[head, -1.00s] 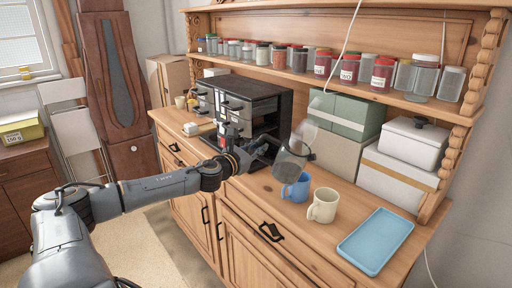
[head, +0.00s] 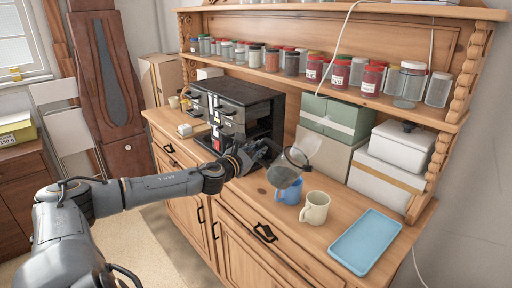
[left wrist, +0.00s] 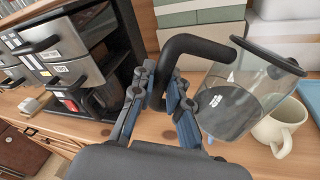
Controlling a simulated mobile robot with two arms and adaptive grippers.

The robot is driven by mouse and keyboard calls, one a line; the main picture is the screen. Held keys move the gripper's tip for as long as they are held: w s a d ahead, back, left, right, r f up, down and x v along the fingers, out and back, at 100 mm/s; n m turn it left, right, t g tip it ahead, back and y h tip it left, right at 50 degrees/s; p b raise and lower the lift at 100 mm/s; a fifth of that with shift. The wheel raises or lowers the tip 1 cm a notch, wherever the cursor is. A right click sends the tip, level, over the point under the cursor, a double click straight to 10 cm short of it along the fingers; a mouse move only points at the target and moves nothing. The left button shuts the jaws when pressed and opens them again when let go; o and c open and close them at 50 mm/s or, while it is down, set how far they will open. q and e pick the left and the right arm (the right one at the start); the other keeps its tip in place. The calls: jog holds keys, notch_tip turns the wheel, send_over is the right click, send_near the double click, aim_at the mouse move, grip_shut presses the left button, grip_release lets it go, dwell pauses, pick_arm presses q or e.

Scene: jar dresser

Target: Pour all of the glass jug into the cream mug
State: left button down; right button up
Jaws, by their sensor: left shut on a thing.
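My left gripper (head: 247,155) is shut on the dark handle of the glass jug (head: 283,176). The jug is clear with a dark lower part and is held above the counter, tilted with its mouth toward the upper right. In the head view it overlaps the top of the blue mug. The cream mug (head: 315,208) stands upright on the counter, to the right of the blue mug. In the left wrist view the jug (left wrist: 232,108) holds dark contents low in its body, and the cream mug (left wrist: 283,128) is partly hidden behind it. My right gripper is out of view.
The blue mug (head: 288,194) stands just left of the cream mug. A blue tray (head: 366,241) lies at the counter's right end. A dark drawer unit (head: 240,105) stands behind my left gripper. Boxes (head: 390,180) stand at the back, under a shelf of several jars.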

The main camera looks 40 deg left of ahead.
aim_at(263, 143)
pick_arm(q)
jog(key=shift+w+d+r+p, duration=0.15)
jog(key=shift+d+r+p, duration=0.15)
jog(key=shift+r+p, duration=0.4)
jog(key=shift+w+d+r+m, duration=0.25)
jog(key=shift+d+r+m, duration=0.35)
jog(key=shift+m, duration=0.2)
jog(key=shift+w+d+r+m+g+y, duration=0.2)
jog(key=shift+d+r+m, duration=0.1)
jog(key=shift+d+m, duration=0.3)
jog(key=shift+w+d+r+m+g+y, duration=0.1)
jog(key=shift+w+d+r+m+g, duration=0.2)
jog(key=shift+m, duration=0.4)
jog(key=shift+w+d+r+m+y, duration=0.15)
jog(key=shift+w+d+m+y, duration=0.1)
jog(key=shift+d+m, duration=0.55)
jog(key=shift+w+d+r+m+y, duration=0.15)
jog(key=shift+w+d+m, duration=0.05)
jog(key=shift+d+m, duration=0.55)
jog(key=shift+d, duration=0.15)
jog(key=shift+w+d+m, duration=0.3)
jog(key=shift+d+m, duration=0.05)
jog(key=shift+d, duration=0.35)
jog(key=shift+w+d+m, duration=0.3)
jog(key=shift+d, duration=0.4)
